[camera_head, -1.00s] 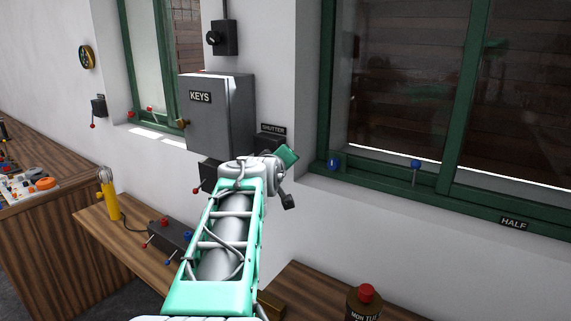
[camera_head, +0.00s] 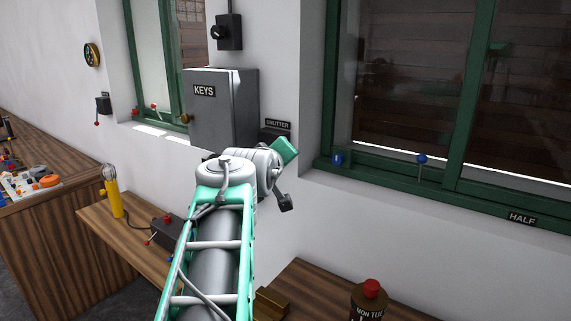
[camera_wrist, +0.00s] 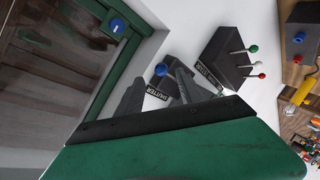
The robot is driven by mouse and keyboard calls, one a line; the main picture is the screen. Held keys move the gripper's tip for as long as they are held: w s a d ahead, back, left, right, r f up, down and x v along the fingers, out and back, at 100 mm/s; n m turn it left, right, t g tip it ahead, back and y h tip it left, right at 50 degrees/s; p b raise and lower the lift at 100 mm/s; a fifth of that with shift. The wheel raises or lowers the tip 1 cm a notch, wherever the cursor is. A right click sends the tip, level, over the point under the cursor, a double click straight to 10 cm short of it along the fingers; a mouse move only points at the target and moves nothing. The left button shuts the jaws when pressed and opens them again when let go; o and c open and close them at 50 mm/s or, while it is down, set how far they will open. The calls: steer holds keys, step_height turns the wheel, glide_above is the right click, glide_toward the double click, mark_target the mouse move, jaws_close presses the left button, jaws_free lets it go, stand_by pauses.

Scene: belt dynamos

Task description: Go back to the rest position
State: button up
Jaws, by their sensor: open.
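My gripper (camera_head: 285,202) shows dark at the end of my green and white arm, in front of the white wall below the shutter label (camera_head: 278,124). Its jaws are mostly hidden by the wrist in the head view. In the wrist view two dark fingers (camera_wrist: 158,92) stand apart beyond the green gripper body, with no object seen held. Between them, farther off, show a blue-knobbed lever (camera_wrist: 161,69) and the shutter label, partly covered by the fingers.
A grey key cabinet (camera_head: 222,112) hangs behind my wrist. A green-framed window (camera_head: 400,184) is at right. A wooden bench (camera_head: 135,238) bears a yellow cylinder (camera_head: 112,198) and a dark lever box (camera_head: 172,232). A brown bottle (camera_head: 369,302) stands at lower right.

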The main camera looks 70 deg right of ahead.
steer(key=shift+a, duration=0.15)
steer(key=w+a+f+n+t+y, duration=0.2)
steer(key=w+a+f+y, duration=0.2)
steer(key=w+a+f, duration=0.55)
steer(key=w+a+f+n+t+y, duration=0.2)
steer(key=w+a+f+t+y, duration=0.15)
steer(key=w+a+f, duration=0.6)
steer(key=s+a+f+n+g+y, duration=0.1)
steer(key=a+f+y, duration=0.1)
steer(key=a, duration=0.8)
steer(key=s+a+f+n+g+y, duration=0.1)
steer(key=a+f, duration=0.4)
steer(key=a, duration=0.6)
steer(key=s+a+f+g+y, duration=0.2)
steer(key=a+f+y, duration=0.2)
steer(key=a, duration=0.6)
steer(key=shift+s+a+n, duration=0.15)
steer(key=shift+s+n, duration=0.2)
steer(key=shift+n, duration=0.05)
